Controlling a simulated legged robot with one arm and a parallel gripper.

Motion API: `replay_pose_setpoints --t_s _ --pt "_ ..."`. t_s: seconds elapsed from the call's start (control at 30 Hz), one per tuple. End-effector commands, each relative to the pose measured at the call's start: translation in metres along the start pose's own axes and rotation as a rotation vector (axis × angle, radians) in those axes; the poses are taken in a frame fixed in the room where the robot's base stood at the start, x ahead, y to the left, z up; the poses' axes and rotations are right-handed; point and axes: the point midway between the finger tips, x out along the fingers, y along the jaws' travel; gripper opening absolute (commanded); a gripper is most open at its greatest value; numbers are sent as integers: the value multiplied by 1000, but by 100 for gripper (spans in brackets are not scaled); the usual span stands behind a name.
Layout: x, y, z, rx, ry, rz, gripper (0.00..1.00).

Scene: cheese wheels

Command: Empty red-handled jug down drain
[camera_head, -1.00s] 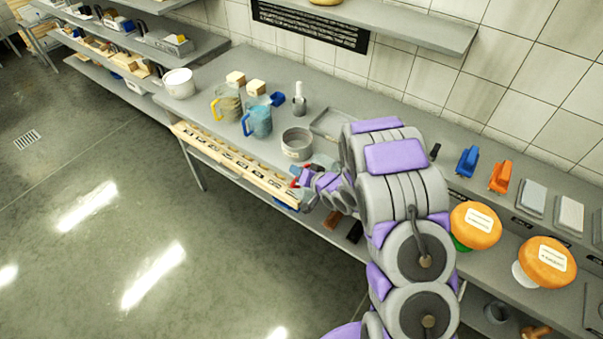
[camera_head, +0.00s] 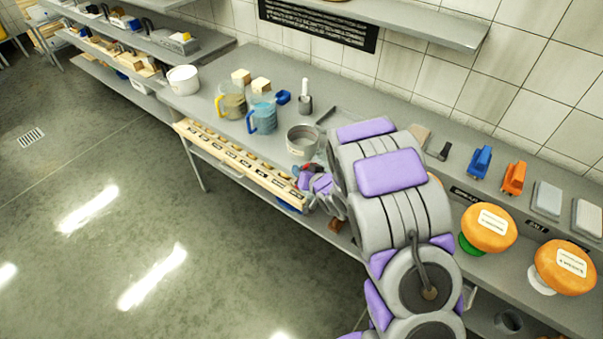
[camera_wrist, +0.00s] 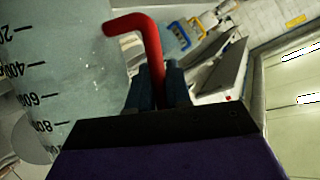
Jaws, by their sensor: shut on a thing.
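In the wrist view, my gripper (camera_wrist: 156,90) is shut on the red handle (camera_wrist: 150,50) of a jug. The jug's clear wall (camera_wrist: 70,75) with dark graduation marks fills the left of that view. In the head view, my gripper (camera_head: 304,176) is small and partly hidden by my arm, beside the bench's front edge; a bit of red shows there. What the jug contains cannot be made out. A floor drain (camera_head: 31,138) with a dark grate lies on the floor at the far left, well away from my gripper.
A yellow-handled jug (camera_head: 232,104), a blue-handled jug (camera_head: 263,118) and a grey pot (camera_head: 302,141) stand on the bench. A white bucket (camera_head: 183,79) stands at its far left end. Orange-topped wheels (camera_head: 488,228) are at right. The grey floor (camera_head: 110,230) on the left is clear.

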Motion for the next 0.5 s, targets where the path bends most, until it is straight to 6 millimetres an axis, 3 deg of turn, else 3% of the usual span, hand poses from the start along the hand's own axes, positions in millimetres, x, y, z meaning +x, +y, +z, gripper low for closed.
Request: replay_pose_setpoints --t_s 0.5 --pt "-9 -10 -16 -169 36 68 0"
